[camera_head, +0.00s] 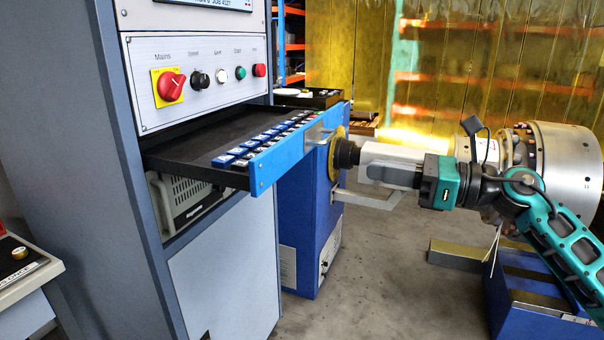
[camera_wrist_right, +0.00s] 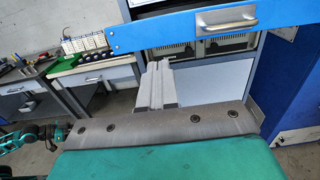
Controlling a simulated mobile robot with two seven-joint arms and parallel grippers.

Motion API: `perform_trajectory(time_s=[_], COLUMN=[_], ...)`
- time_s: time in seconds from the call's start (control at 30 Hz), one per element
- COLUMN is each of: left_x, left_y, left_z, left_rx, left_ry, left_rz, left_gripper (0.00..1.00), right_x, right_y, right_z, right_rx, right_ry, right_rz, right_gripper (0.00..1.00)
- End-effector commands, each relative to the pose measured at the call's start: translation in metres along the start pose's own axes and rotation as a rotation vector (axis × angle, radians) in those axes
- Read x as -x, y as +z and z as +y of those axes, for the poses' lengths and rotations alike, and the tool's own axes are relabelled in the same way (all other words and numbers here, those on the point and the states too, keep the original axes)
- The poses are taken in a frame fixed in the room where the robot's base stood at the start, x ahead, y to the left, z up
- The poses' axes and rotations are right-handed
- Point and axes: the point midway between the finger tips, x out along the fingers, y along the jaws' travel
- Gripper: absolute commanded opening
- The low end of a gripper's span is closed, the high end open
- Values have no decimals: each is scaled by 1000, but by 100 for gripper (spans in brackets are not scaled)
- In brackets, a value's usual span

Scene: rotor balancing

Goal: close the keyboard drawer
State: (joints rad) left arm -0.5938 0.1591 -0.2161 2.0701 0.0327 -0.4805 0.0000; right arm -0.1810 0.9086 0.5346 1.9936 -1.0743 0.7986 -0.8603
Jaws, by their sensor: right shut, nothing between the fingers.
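The keyboard drawer (camera_head: 205,150) is pulled out of the grey cabinet. It is a black tray with blue and white keys (camera_head: 262,140) and a blue front panel (camera_head: 290,152). A metal bar handle (camera_head: 317,136) is on that panel; the handle also shows at the top of the right wrist view (camera_wrist_right: 228,23). My right gripper (camera_head: 366,172) is to the right of the drawer front, pointing toward it. In the wrist view its grey fingers (camera_wrist_right: 157,72) are together and empty, below and left of the handle in the picture. Contact with the panel is not visible.
A control panel (camera_head: 200,75) with a red switch sits above the drawer. A blue machine pedestal (camera_head: 308,220) and a yellow ring (camera_head: 337,152) stand close behind the front panel's right end. A large steel rotor (camera_head: 567,165) is at the right. Bare floor lies below.

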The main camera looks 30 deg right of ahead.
Motion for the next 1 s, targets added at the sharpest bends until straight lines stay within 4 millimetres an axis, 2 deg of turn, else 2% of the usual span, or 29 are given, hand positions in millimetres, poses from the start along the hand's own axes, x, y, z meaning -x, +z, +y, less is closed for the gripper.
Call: perform_trajectory(time_s=[0.27,1.0], left_x=[1,13], left_y=[-9,-6], left_z=[0,-6], left_rx=[0,11], left_ry=[0,-24], left_rz=[14,-4], left_gripper=[43,43], right_x=[-24,-125], right_y=[2,2], right_z=[0,0], right_rx=[11,2], right_ry=[2,0], right_rz=[4,-1], right_gripper=[0,0])
